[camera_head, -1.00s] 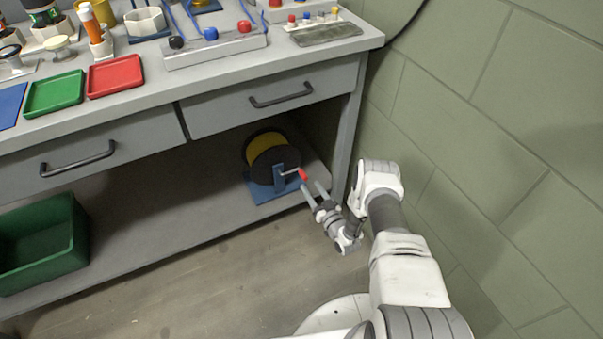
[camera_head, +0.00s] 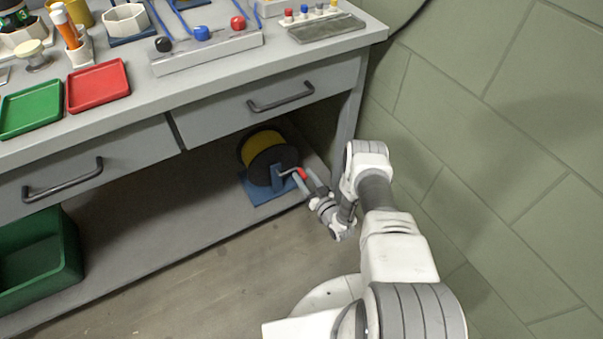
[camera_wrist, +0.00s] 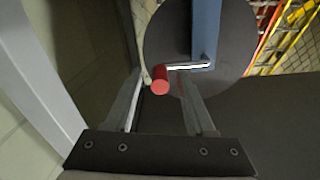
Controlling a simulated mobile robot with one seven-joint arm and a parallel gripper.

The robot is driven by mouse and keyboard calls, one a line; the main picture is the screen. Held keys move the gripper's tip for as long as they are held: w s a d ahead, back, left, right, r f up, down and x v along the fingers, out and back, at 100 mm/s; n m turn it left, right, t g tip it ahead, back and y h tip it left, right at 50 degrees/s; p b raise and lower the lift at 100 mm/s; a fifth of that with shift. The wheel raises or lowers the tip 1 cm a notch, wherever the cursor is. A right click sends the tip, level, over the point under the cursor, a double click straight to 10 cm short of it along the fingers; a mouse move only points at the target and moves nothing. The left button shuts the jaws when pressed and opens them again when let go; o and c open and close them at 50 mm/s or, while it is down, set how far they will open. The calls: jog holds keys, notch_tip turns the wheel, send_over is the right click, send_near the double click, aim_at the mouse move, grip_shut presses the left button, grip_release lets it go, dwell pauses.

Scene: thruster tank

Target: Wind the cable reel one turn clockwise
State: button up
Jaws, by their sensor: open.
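The cable reel (camera_head: 272,165) has dark side discs and a yellow winding, and stands on a blue base (camera_head: 262,190) on the bench's lower shelf. A crank with a red knob (camera_head: 299,174) sticks out from the blue upright at its front. In the wrist view, the reel's dark disc (camera_wrist: 165,35) and the red knob (camera_wrist: 160,84) lie ahead of me. My gripper (camera_head: 308,180) is open at the knob; in the wrist view my gripper (camera_wrist: 158,78) has one finger on either side of it. The knob looks close to the right finger; contact cannot be told.
A grey bench leg (camera_head: 350,115) stands right of the reel, close to my arm, with a green block wall (camera_head: 480,150) beyond. A drawer (camera_head: 270,100) is above. A green bin (camera_head: 40,260) sits at the left. The shelf between is clear.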

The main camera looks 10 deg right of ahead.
jog(key=shift+w, duration=0.1)
dwell(0.3)
grip_shut()
dwell(1.3)
